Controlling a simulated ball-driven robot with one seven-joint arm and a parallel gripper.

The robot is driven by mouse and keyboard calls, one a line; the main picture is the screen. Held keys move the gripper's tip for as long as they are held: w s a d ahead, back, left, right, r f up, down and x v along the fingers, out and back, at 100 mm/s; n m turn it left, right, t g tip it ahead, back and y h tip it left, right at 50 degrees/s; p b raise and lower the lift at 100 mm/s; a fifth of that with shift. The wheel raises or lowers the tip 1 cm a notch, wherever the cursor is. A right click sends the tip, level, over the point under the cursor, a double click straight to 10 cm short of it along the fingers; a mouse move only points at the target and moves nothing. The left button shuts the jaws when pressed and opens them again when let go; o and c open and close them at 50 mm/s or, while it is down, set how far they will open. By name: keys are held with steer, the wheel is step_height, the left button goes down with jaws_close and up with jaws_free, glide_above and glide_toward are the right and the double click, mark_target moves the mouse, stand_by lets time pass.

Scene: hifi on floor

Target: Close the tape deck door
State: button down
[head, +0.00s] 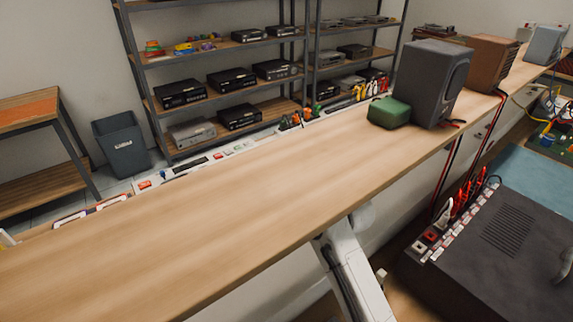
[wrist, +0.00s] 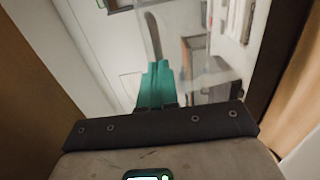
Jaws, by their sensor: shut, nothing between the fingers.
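My gripper (wrist: 158,72) shows in the wrist view with its teal fingers together and nothing between them. Beyond the fingertips is a blurred pale surface with glassy, upright shapes; I cannot tell whether it belongs to a tape deck. In the head view the gripper is not visible; part of my white arm comes up below the bench edge. Several black deck-like boxes, one of them on the middle shelf (head: 232,80), stand on the rack at the back. No tape deck door can be made out in either view.
A long wooden bench top (head: 190,215) crosses the head view, mostly bare. A green box (head: 388,112), a dark speaker (head: 432,82) and a brown speaker (head: 492,60) stand on its right part. A large dark vented unit (head: 500,245) is at lower right. A bin (head: 121,145) stands at left.

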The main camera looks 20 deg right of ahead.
steer(key=shift+w+a+r+b, duration=0.15)
steer(key=shift+w+r+b, duration=0.2)
steer(key=shift+w, duration=0.15)
steer(key=shift+w+a+r+b, duration=0.2)
steer(key=shift+w+r, duration=0.1)
steer(key=shift+w, duration=0.15)
steer(key=shift+s+d, duration=0.1)
steer(key=shift+s, duration=0.05)
steer(key=b+v, duration=0.2)
steer(key=v, duration=0.8)
steer(key=shift+s+b, duration=0.25)
steer(key=shift+b, duration=0.05)
